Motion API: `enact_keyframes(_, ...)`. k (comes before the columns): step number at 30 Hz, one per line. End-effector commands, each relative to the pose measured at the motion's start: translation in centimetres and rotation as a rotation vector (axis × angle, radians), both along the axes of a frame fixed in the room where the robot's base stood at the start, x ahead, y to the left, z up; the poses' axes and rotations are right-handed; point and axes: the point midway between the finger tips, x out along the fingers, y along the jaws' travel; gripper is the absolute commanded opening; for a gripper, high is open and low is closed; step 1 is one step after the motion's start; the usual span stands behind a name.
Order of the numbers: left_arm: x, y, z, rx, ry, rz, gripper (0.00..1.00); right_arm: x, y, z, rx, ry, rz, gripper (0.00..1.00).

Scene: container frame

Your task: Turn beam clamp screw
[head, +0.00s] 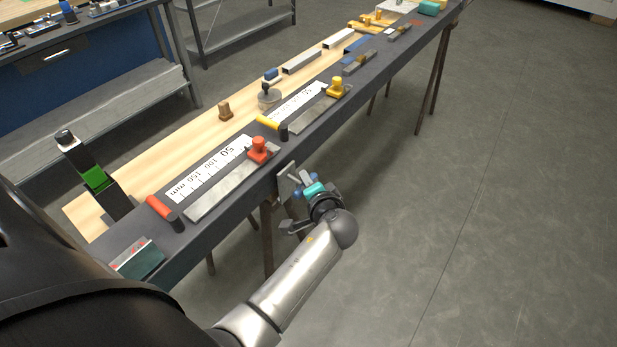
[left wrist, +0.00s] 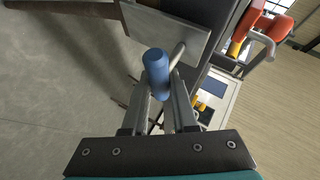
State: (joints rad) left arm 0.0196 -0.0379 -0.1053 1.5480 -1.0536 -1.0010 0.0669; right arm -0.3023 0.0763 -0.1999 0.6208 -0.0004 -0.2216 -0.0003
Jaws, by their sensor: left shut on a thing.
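The beam clamp's metal plate (head: 287,176) hangs at the front edge of the long dark workbench; it also shows in the left wrist view (left wrist: 168,32). My left gripper (head: 297,188) is at the clamp, just off the bench's front edge. In the left wrist view its fingers (left wrist: 158,100) are shut on the blue handle, one on each side. The screw's thread cannot be made out. My right gripper is not in view.
The dark bench edge (head: 225,203) runs just behind my left gripper. On the bench are an orange knob (head: 258,150), a red-handled tool (head: 165,212), rulers (head: 212,168) and a yellow knob (head: 336,87). The floor (head: 450,190) to the right is clear.

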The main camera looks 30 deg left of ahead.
Motion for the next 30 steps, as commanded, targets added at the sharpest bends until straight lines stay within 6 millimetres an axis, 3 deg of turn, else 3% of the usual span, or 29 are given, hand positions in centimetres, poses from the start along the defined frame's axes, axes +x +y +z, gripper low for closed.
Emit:
enact_keyframes(11, 0.11, 0.12, 0.16, 0.003, -0.001, 0.000, 0.00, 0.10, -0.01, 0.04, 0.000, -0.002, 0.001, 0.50)
enact_keyframes(12, 0.11, 0.12, 0.16, 0.003, -0.001, 0.000, 0.29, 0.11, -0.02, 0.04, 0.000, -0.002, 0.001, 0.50)
enact_keyframes(19, 0.06, 0.06, 0.08, 0.001, 0.000, 0.000, 0.55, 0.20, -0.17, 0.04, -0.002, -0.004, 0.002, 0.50)
enact_keyframes(30, 0.10, 0.18, 0.30, 0.000, 0.002, -0.001, 0.56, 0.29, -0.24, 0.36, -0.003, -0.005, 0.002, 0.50)
